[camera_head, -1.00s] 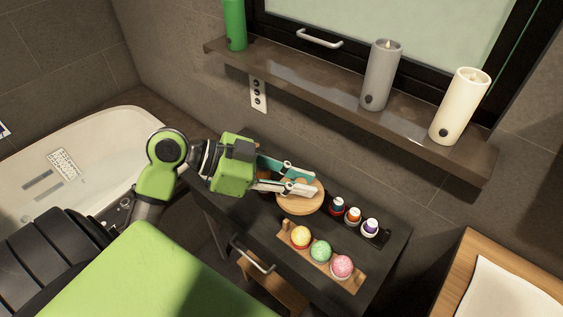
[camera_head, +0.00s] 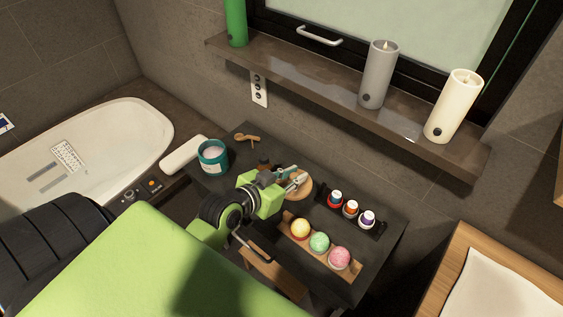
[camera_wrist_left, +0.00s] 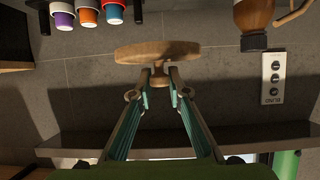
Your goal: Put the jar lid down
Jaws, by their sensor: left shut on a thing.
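The jar lid (camera_head: 304,188) is a round, light wooden disc with a knob. It is over the dark vanity top, left of the small cups. My left gripper (camera_head: 297,180) is shut on the lid's knob. In the left wrist view the lid (camera_wrist_left: 157,52) shows nearly edge-on, its knob between the fingertips (camera_wrist_left: 160,78). I cannot tell whether the lid touches the vanity top. The teal jar (camera_head: 213,157) stands uncovered at the vanity's left end, with pale contents. My right gripper is not in view.
A wooden tray with bath bombs (camera_head: 320,242) lies in front of the lid. A dark rack of small cups (camera_head: 351,209) stands to its right. A brown bottle (camera_head: 264,159) and a wooden scoop (camera_head: 248,138) are behind left. A candle shelf (camera_head: 330,88) overhangs the back.

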